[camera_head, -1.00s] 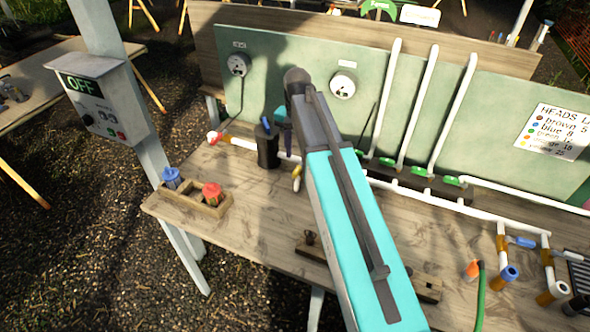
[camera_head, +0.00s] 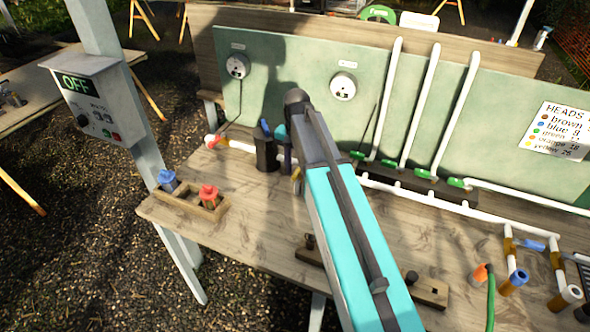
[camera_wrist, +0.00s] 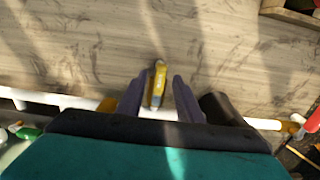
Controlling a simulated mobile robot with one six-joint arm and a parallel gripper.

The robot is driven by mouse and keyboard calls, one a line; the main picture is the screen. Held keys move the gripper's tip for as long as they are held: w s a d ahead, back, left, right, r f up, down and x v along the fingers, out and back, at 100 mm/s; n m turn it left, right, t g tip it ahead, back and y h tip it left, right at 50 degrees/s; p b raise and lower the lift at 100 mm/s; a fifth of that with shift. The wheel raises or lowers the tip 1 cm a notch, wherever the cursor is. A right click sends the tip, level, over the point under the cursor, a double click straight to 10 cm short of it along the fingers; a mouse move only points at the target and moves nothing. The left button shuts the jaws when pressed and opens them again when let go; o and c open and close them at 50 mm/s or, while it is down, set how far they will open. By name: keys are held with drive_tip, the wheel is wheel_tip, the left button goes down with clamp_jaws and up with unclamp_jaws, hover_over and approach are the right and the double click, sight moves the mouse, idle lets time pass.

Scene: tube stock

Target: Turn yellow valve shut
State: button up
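The yellow valve handle (camera_wrist: 157,85) shows in the wrist view, standing crosswise to the white pipe (camera_wrist: 60,100) and pointing toward the table's front edge. A small part of the handle (camera_head: 296,180) shows in the head view beside my arm. My gripper (camera_wrist: 159,92) is open, with one dark finger on each side of the handle. There appear to be gaps between the fingers and the handle. In the head view my arm hides most of the valve.
A black cup (camera_head: 266,152) with tools stands close left of the valve. A wooden tray (camera_head: 207,212) with blue and red valve pieces lies at the table's left end. A red pipe end (camera_wrist: 311,121) is at right in the wrist view. White riser pipes (camera_head: 420,100) stand further right.

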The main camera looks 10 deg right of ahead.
drive_tip(key=shift+c, duration=0.2)
clamp_jaws()
drive_tip(key=shift+a, duration=0.15)
